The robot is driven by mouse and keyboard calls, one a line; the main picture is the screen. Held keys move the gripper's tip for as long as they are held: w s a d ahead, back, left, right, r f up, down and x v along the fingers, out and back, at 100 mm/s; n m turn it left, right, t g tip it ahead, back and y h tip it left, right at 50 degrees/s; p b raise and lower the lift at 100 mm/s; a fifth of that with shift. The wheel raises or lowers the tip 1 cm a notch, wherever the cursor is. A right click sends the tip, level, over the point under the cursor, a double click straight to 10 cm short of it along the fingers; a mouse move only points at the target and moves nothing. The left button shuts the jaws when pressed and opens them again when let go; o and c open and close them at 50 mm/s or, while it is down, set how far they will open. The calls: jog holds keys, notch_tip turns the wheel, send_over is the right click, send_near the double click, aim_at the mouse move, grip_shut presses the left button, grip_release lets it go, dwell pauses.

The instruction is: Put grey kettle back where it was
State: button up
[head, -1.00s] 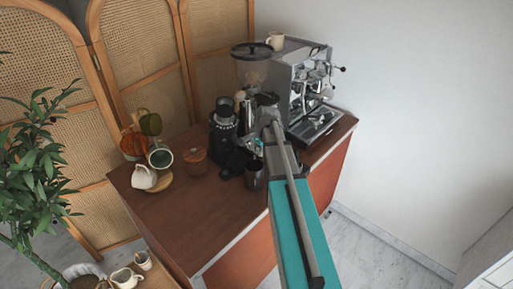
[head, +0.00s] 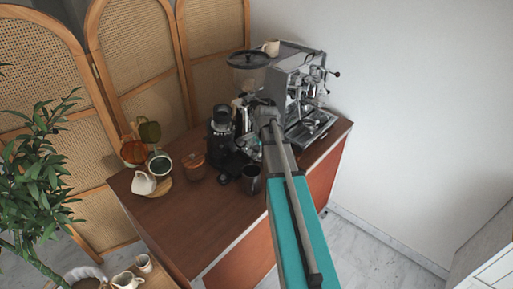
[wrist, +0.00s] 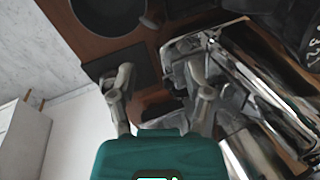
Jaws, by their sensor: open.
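My gripper (wrist: 161,88) is open, its two fingers spread with nothing gripped between them. In the head view it is mostly hidden behind my own arm, near the espresso machine's left side. I cannot clearly pick out the grey kettle. A partly hidden pale metallic shape (head: 237,113) stands between the grinder and my arm, but I cannot tell whether it is the kettle. A dark grey cup-like vessel (head: 251,180) stands upright near the counter's front edge.
The espresso machine (head: 304,100) stands on the wooden counter (head: 190,213), with a pale cup (head: 271,47) on top. A black grinder (head: 221,135) stands left of my arm. A lidded brown jar (head: 195,166) and white pitcher (head: 143,183) sit further left. The front-left counter is clear.

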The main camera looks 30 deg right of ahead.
dwell(0.3)
jog(key=s+a+n+g, duration=0.1)
jog(key=s+a+n, duration=0.7)
jog(key=a, duration=0.3)
jog(key=s+a+n+g, duration=0.2)
jog(key=s+a+n, duration=0.6)
jog(key=a, duration=0.4)
jog(key=shift+s+f+h, duration=0.35)
jog(key=shift+h, duration=0.05)
notch_tip(320, 180, down, 5)
jog(key=b, duration=0.5)
jog(key=shift+f, duration=0.2)
